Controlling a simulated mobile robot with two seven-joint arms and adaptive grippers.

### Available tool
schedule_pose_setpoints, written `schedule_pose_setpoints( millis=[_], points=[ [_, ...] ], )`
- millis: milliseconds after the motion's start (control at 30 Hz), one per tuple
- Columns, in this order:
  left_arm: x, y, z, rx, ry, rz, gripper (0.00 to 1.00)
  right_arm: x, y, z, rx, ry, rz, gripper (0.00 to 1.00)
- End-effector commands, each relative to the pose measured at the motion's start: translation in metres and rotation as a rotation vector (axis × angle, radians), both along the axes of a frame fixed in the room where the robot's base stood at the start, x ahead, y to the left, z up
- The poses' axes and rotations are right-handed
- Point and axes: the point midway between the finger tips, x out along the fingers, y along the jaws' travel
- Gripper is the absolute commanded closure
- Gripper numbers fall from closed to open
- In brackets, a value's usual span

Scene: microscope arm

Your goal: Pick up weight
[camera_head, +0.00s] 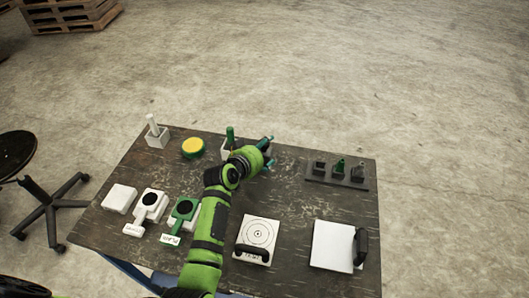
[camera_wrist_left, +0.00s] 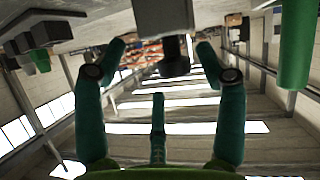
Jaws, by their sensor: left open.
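None of the objects is clearly marked as the weight. My left gripper (camera_head: 268,152) is above the far middle of the table in the head view, fingers apart and empty. In the left wrist view, which looks upside down, a dark cylinder (camera_wrist_left: 175,55) standing out of a pale grey block (camera_wrist_left: 162,14) shows between the spread fingers (camera_wrist_left: 160,75). I cannot tell whether the fingers touch it. In the head view my gripper mostly hides that spot. A green cylinder (camera_head: 230,134) stands just left of the gripper; a green cylinder also shows at the wrist view's right (camera_wrist_left: 295,50).
A dark rack (camera_head: 337,180) with small black and green pieces stands right of the gripper. A white block with a white cylinder (camera_head: 153,122) and a yellow-topped disc (camera_head: 193,147) lie left. White plates with black handles (camera_head: 361,245) lie near the front.

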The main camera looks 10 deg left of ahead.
Motion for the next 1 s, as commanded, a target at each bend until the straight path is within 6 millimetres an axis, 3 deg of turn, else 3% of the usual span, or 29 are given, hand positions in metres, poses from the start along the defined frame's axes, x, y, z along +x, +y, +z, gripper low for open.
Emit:
schedule_pose_setpoints(
  millis=[200,433,467,633,1000],
  points=[
    [0.013,-0.003,-0.008,0.000,0.002,0.002,0.29,0.015,0.001,0.002,0.001,-0.023,-0.001,0.60],
    [0.014,-0.003,-0.009,0.001,0.000,0.002,0.29,0.017,-0.001,0.002,0.000,-0.029,-0.003,0.60],
    [0.014,-0.003,-0.009,0.001,0.000,0.002,0.33,0.017,-0.001,0.002,0.000,-0.028,-0.003,0.60],
    [0.014,-0.003,-0.009,0.002,0.001,0.002,1.00,0.017,-0.004,0.002,-0.004,-0.027,-0.005,0.60],
    [0.016,-0.002,-0.003,0.001,-0.011,0.004,1.00,0.012,-0.005,0.002,-0.006,-0.019,-0.004,0.60]
  ],
)
